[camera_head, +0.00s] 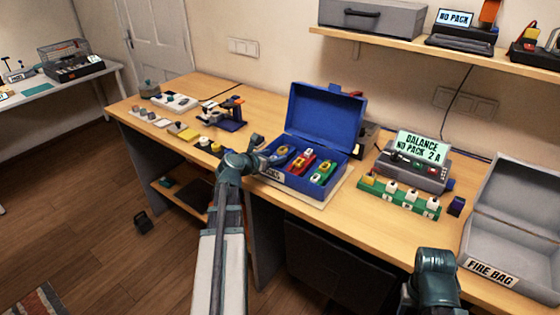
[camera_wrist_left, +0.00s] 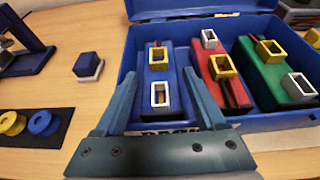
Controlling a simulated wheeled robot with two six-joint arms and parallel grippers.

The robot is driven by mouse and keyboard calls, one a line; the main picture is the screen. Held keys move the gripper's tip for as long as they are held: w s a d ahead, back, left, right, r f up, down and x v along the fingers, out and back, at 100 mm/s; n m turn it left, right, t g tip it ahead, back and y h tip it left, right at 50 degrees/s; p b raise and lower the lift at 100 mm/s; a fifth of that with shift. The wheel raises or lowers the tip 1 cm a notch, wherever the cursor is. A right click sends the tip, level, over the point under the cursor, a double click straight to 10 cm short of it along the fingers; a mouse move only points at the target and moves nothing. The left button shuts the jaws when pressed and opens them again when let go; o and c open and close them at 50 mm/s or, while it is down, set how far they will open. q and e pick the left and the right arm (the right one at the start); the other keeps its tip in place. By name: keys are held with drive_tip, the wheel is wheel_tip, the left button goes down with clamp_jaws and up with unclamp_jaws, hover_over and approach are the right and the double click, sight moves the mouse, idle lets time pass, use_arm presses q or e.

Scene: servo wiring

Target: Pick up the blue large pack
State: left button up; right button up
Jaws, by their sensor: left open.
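The blue large pack (camera_wrist_left: 172,75) lies in the left part of the open blue box (camera_head: 305,190), with yellow and white square rings on its top. It also shows in the head view (camera_head: 283,153), partly hidden by my left gripper. My left gripper (camera_head: 262,150) is open at the box's left front. In the left wrist view its two fingers (camera_wrist_left: 160,95) point toward the blue pack, one toward each side of its near end, with nothing held. Of my right arm only a rounded joint shows at the bottom right; its fingers are not visible.
A red pack (camera_wrist_left: 213,65) and a green pack (camera_wrist_left: 262,70) lie beside the blue one. A small blue block (camera_wrist_left: 87,66) and yellow and blue rings are left of the box. The balance charger (camera_head: 415,165) and grey fire bag case (camera_head: 515,220) stand right.

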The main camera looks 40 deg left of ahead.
sight(278, 156)
use_arm(q)
drive_tip(key=b+x, duration=0.1)
drive_tip(key=x, duration=0.2)
drive_tip(key=shift+w+f, duration=0.2)
drive_tip(key=shift+f, duration=0.05)
drive_tip(key=shift+r, duration=0.1)
clamp_jaws()
